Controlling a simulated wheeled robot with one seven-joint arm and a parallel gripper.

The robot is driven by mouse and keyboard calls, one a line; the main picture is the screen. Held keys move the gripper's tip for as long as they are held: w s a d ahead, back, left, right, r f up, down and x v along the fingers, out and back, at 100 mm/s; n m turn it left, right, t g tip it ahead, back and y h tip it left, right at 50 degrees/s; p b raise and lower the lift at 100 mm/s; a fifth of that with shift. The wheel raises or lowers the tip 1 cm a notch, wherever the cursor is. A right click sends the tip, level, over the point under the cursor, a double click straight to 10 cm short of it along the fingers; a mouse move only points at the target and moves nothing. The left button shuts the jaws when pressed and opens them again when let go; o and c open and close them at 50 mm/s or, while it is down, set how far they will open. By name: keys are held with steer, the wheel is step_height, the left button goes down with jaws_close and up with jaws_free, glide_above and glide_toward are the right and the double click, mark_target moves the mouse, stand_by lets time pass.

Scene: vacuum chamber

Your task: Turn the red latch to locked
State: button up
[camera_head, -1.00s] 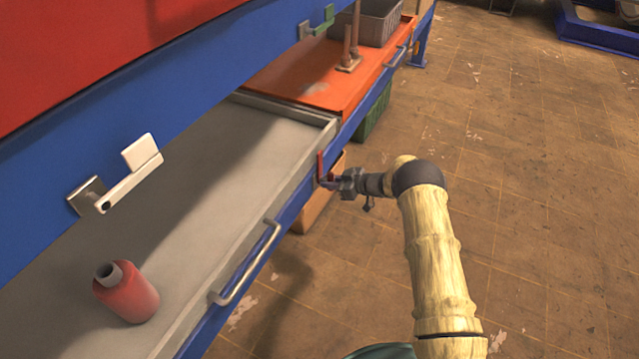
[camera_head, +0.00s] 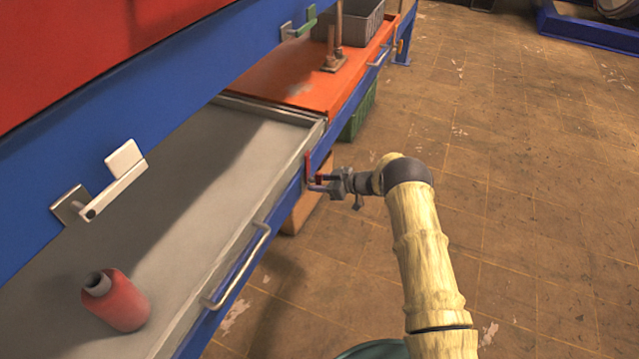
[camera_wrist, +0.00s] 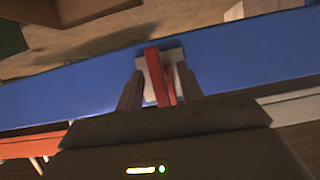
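The red latch (camera_head: 308,168) is on the blue front rail of the bench, near the corner of the grey tray section. In the head view its red plate stands about upright. In the wrist view the latch (camera_wrist: 157,76) shows as red bars in front of a pale plate on the blue rail. My gripper (camera_head: 324,183) is at the latch in the head view. In the wrist view the fingers of my gripper (camera_wrist: 159,70) stand on either side of the red bars, with gaps visible. Whether a finger touches the latch is unclear.
A metal drawer handle (camera_head: 238,268) sticks out from the rail nearer to me. A red bottle (camera_head: 122,302) lies tilted on the grey tray (camera_head: 215,150). A white latch (camera_head: 118,185) and a green latch (camera_head: 300,27) are on the upper blue beam.

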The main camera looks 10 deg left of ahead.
steer(key=p+v, duration=0.4)
steer(key=v, duration=1.3)
steer(key=shift+d+p, duration=0.15)
steer(key=shift+p, duration=0.15)
